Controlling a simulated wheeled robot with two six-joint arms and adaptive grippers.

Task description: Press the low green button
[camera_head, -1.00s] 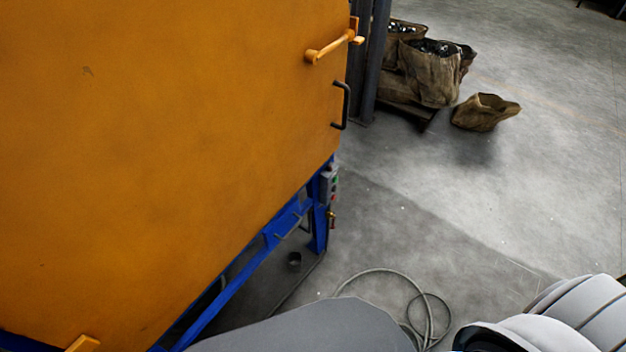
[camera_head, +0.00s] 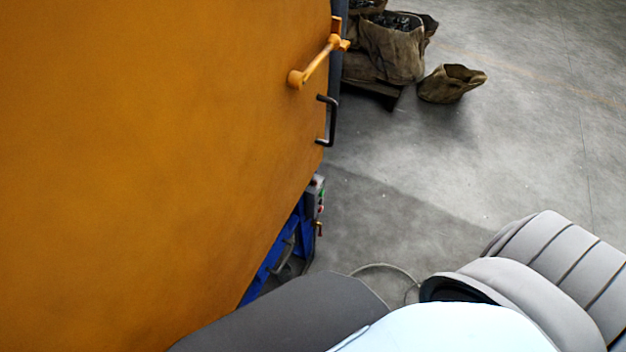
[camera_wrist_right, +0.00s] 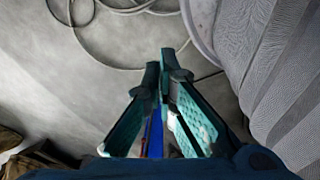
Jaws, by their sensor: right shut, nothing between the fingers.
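The control box (camera_head: 315,196) with small green and red buttons sits on the blue frame below the right edge of the large orange door. The green button (camera_head: 322,191) is a tiny spot on the box's right-hand face. In the right wrist view, my right gripper (camera_wrist_right: 161,72) is shut and empty, its teal fingers together above the grey floor. The control box cannot be made out in that view. My left gripper is not in view.
The orange door (camera_head: 150,150) fills the left, with an orange latch handle (camera_head: 315,62) and a black handle (camera_head: 331,120). Brown sacks (camera_head: 392,45) and a smaller sack (camera_head: 452,83) stand at the back. A cable (camera_wrist_right: 105,45) lies on the floor. Open floor (camera_head: 530,150) is at right.

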